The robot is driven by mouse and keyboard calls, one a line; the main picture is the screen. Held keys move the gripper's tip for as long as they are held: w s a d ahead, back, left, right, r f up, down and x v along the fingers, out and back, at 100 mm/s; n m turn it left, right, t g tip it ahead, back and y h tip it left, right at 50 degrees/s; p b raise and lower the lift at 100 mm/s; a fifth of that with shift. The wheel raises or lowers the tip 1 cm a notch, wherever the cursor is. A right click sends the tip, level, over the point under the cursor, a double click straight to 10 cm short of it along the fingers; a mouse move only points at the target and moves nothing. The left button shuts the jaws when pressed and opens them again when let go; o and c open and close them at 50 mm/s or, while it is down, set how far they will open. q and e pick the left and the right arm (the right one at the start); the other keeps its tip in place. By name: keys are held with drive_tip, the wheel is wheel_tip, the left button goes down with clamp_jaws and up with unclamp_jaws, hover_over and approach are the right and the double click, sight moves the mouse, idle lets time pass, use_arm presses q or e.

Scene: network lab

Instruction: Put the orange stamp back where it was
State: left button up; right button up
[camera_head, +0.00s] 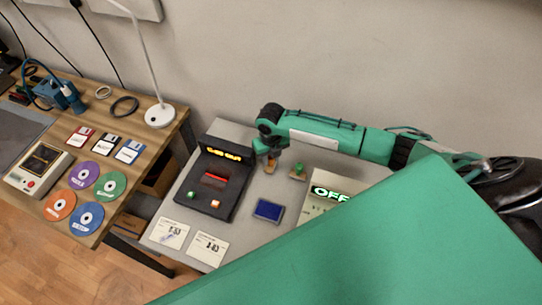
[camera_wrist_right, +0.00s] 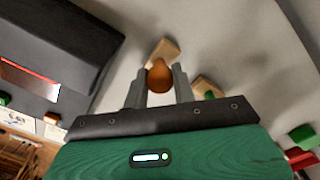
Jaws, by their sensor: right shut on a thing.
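The orange stamp (camera_head: 270,167) is at the back of the grey table, between the dark console and the green stamp. My right gripper (camera_head: 269,156) is above it. In the right wrist view, the two fingers of my right gripper (camera_wrist_right: 158,86) are shut on the rounded orange handle of the orange stamp (camera_wrist_right: 160,76), with its pale wooden base beyond. I cannot tell whether that base touches the table. The green stamp (camera_head: 298,171) stands just to the right; it also shows in the right wrist view (camera_wrist_right: 207,88). My left gripper is not in view.
A dark console (camera_head: 222,181) with a lit display stands left of the stamps. A blue ink pad (camera_head: 268,209) lies in front, and a device reading OFF (camera_head: 330,192) is at right. Two printed cards (camera_head: 208,248) lie at the front left. A wooden desk (camera_head: 150,140) is further left.

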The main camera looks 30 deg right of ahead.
drive_tip(key=shift+f, duration=0.15)
drive_tip(key=o, duration=0.8)
drive_tip(key=shift+r, duration=0.55)
wheel_tip(320, 180, up, 11)
drive_tip(key=b, duration=0.2)
drive_tip(key=shift+r, duration=0.15)
